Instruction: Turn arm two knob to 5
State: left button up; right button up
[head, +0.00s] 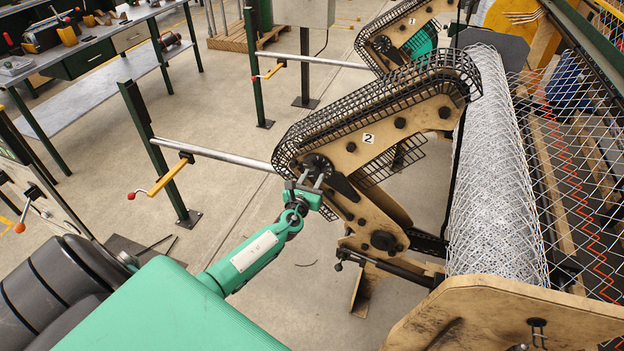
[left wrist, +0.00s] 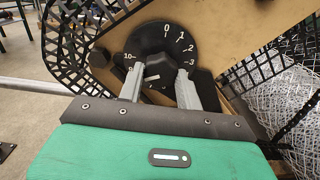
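The arm two plate (head: 400,130), tan with a "2" label, carries a black round dial (head: 317,163) at its lower left end. In the left wrist view the dial (left wrist: 188,45) shows white numbers 0, 1, 2, 3 and 10; its lower part is hidden. The black knob (left wrist: 159,68) sits at the dial's middle; I cannot make out its setting. My left gripper (head: 311,181) is at the dial. In the left wrist view its two grey fingers (left wrist: 160,85) stand apart, one on each side of the knob, with no clear contact. My right gripper is not in view.
Black mesh guard (head: 390,90) curves over the arm. A rail with a yellow crank (head: 170,175) lies to the left. A roll of chain-link (head: 495,160) stands to the right. A workbench (head: 90,50) is far left.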

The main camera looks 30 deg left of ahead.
pick_arm(q)
jog(key=shift+f, duration=0.1)
jog(key=shift+n+b, duration=0.85)
jog(key=shift+n, duration=0.05)
jog(key=n+b, duration=0.1)
jog(key=n, duration=0.1)
jog(key=shift+n+b, duration=0.3)
jog(key=shift+b, duration=0.1)
jog(key=n+b, duration=0.2)
jog(key=n, duration=0.3)
jog(key=shift+d+b, duration=0.1)
jog(key=shift+b, duration=0.3)
jog(key=n+b, duration=0.1)
jog(key=n, duration=0.4)
jog(key=shift+n, duration=0.4)
jog(key=n, duration=0.4)
jog(key=shift+r+b, duration=0.2)
jog(key=shift+b, duration=0.2)
jog(key=shift+n, duration=1.2)
